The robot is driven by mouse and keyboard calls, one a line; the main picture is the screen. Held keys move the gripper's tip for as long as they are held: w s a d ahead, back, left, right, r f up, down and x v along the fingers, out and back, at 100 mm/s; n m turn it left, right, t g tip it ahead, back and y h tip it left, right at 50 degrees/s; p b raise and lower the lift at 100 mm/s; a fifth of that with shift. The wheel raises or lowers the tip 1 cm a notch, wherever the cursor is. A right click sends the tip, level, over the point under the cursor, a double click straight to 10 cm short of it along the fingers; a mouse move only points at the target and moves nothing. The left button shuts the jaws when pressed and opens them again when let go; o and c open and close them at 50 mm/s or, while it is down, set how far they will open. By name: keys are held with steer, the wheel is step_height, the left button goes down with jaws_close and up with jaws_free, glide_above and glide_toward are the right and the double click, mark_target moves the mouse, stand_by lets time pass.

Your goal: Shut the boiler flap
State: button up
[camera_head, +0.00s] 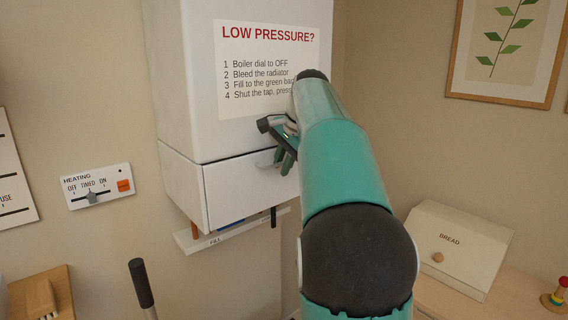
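The boiler (195,80) is a tall white box on the wall. My gripper (284,160) is in front of the boiler, just right of the handle. Whether it touches the flap or handle I cannot tell. The arm hides the flap's right end and part of the gripper, so the finger opening is unclear.
Pipe ends and a ledge marked FILL (215,240) show under the boiler. A heating switch panel (97,187) is on the wall at left. A black-handled lever (141,283) stands at lower left. A bread box (460,248) sits on the counter at right.

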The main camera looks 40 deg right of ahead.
steer(key=shift+d, duration=0.1)
stand_by(0.3)
steer(key=shift+s+r, duration=0.15)
steer(key=shift+r, duration=0.1)
steer(key=v, duration=1.3)
steer(key=shift+s, duration=0.15)
